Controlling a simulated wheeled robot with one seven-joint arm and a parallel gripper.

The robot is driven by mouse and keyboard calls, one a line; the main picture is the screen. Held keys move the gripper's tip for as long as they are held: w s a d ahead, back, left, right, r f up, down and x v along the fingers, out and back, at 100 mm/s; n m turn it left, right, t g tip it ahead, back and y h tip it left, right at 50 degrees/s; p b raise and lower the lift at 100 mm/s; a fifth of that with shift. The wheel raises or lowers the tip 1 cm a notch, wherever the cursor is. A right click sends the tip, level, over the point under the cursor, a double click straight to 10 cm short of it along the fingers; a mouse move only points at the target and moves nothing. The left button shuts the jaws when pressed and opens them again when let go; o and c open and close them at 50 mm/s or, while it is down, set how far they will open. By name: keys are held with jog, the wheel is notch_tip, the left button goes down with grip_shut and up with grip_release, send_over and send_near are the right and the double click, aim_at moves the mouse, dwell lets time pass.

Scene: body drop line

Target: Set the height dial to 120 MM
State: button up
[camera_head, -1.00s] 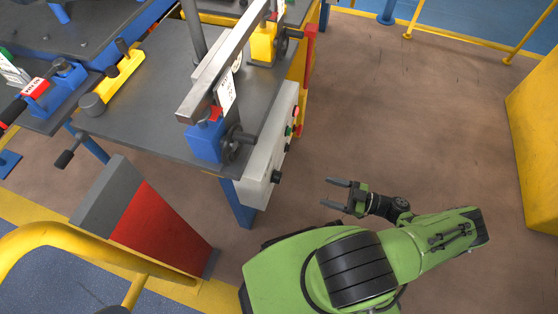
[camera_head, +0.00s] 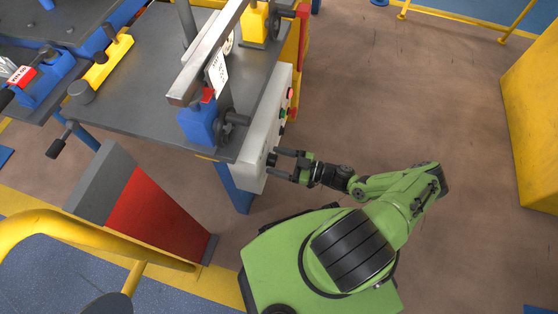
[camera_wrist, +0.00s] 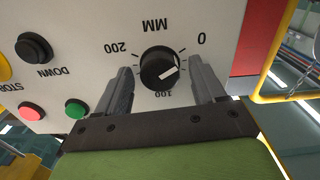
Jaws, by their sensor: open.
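The height dial (camera_wrist: 157,64) is a round black knob with a white pointer mark on a pale panel. It appears upside down in the wrist view, with "MM" above it, 200 upper left, 0 upper right and 100 below. The white mark lies on the knob's right side, towards the stretch between 100 and 0. My gripper (camera_wrist: 160,80) is open, with one finger on each side of the knob and visible gaps between. In the head view my gripper (camera_head: 275,163) is at the near end of the control panel (camera_head: 252,168).
A blue clamp (camera_head: 197,125) and a metal bar sit on the grey table above. The floor to the right is clear.

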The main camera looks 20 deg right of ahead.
jog(key=c, duration=1.1)
jog(key=shift+o, duration=0.2)
jog(key=shift+m, duration=0.4)
jog(key=shift+d+f+m, duration=0.1)
jog(key=shift+m, duration=6.8)
jog(key=shift+f+m, duration=0.1)
jog(key=shift+m, duration=6.8)
